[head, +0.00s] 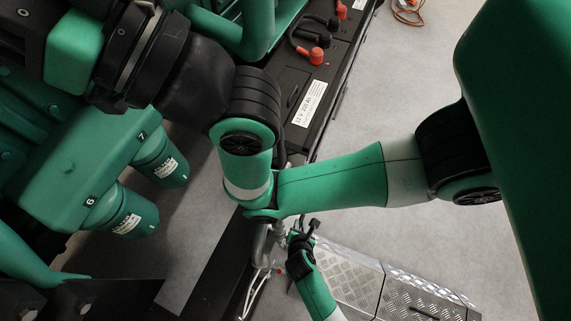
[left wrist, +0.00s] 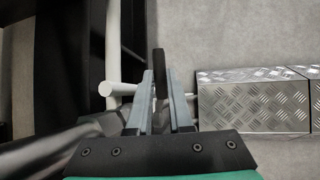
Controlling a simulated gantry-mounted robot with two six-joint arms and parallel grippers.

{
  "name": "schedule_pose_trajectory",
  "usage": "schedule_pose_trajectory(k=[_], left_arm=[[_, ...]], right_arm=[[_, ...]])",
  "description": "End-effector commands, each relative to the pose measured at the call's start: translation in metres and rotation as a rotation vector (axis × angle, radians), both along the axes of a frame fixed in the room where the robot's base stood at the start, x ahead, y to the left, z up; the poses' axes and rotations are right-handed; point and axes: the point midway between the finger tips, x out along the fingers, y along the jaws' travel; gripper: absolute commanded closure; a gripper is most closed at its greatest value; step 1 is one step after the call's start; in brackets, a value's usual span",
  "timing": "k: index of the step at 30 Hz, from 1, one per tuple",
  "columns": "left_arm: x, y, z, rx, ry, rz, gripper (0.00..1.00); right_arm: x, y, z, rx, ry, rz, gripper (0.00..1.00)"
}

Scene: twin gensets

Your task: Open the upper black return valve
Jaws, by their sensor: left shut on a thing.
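The black valve handle (left wrist: 159,58) is a flat, narrow lever. In the left wrist view it stands up between the two grey fingers of my left gripper (left wrist: 161,85), which is shut on it. In the head view, a small black lever end (head: 314,224) sticks out at my left gripper (head: 302,238), beside the grey pipework (head: 262,243). The valve body is mostly hidden, so the exact handle angle is hard to tell. My right gripper is not in view.
A pale pipe with a side stub (left wrist: 113,89) stands just left of the fingers. A silver tread-plate step (left wrist: 254,105) lies to the right. The green engine with filters (head: 160,167) and a black battery bank (head: 307,100) stand close by.

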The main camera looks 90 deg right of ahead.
Motion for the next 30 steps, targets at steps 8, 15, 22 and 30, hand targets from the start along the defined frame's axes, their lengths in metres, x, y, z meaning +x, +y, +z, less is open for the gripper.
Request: schedule_pose_trajectory(k=[8,15,22,30], left_arm=[[0.004,0.009,0.004,-0.195,0.068,0.006,1.00],[0.006,0.015,0.009,-0.322,0.111,0.002,1.00],[0.006,0.017,0.013,-0.379,0.132,0.000,1.00],[0.006,0.018,0.015,-0.388,0.137,-0.001,1.00]], right_arm=[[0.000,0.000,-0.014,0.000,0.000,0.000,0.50],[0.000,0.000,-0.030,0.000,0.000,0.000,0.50],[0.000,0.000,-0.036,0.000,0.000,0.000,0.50],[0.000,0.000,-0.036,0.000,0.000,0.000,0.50]])
